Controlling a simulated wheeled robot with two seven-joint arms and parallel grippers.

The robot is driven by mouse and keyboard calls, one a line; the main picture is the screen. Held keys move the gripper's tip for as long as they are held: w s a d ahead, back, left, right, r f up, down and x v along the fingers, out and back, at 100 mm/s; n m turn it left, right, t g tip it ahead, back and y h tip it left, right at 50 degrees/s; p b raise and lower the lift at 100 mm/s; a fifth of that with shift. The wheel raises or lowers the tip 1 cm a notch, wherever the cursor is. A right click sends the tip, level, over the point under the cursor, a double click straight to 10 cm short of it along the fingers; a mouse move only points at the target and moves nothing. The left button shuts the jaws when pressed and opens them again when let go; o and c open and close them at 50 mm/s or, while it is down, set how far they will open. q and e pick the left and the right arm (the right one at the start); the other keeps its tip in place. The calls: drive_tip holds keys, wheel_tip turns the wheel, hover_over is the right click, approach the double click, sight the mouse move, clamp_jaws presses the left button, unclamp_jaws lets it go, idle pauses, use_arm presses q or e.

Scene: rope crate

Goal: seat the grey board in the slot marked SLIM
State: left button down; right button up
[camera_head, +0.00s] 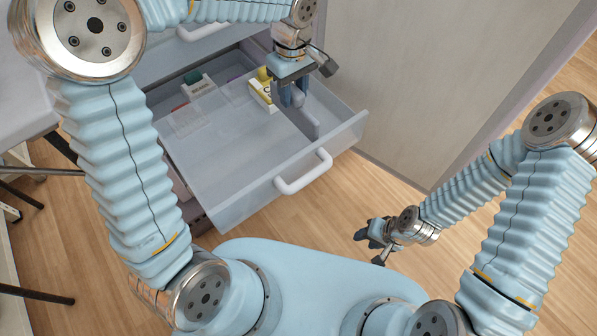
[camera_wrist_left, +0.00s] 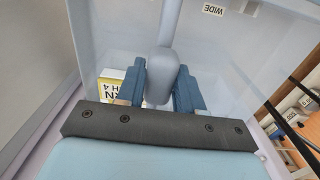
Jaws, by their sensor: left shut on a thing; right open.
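My left gripper (camera_head: 294,98) is over the right part of the open drawer (camera_head: 245,200), shut on the grey board (camera_head: 307,124). In the head view the board hangs below the jaws, inside the drawer near its right side. In the left wrist view the same board (camera_wrist_left: 158,78) stands between the two blue fingers of the left gripper (camera_wrist_left: 160,92). A small label reading WIDE (camera_wrist_left: 213,10) shows upside down at the top of that view. I cannot make out a SLIM label. My right gripper (camera_head: 377,241) is open and empty, low outside the drawer.
A yellow and white box (camera_head: 262,92) stands in the drawer just left of the board. A white box with a green top (camera_head: 197,84) lies further back. The drawer's front bears a white handle (camera_head: 304,172). A plain cabinet panel (camera_head: 420,80) stands to the right.

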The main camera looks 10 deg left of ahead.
sight(294, 112)
use_arm(q)
drive_tip(key=shift+f+b, duration=1)
drive_tip(key=shift+f, duration=0.55)
use_arm(e)
drive_tip(key=shift+f, duration=1.15)
use_arm(q)
drive_tip(key=shift+f+b, duration=1.85)
drive_tip(key=shift+f, duration=0.65)
use_arm(e)
drive_tip(key=shift+f, duration=1.85)
use_arm(q)
drive_tip(key=c, duration=0.6)
unclamp_jaws()
drive_tip(key=shift+c, duration=0.2)
drive_tip(key=shift+r, duration=0.6)
wheel_tip(294, 112, up, 13)
drive_tip(key=shift+f+p, duration=0.2)
drive_tip(key=shift+p, duration=0.95)
use_arm(e)
drive_tip(key=shift+w+d+r, duration=0.15)
drive_tip(key=shift+d+r, duration=0.15)
drive_tip(key=shift+r, duration=0.35)
drive_tip(key=shift+w+d+r, duration=0.1)
drive_tip(key=shift+d+r, duration=0.2)
drive_tip(key=shift+r, duration=0.3)
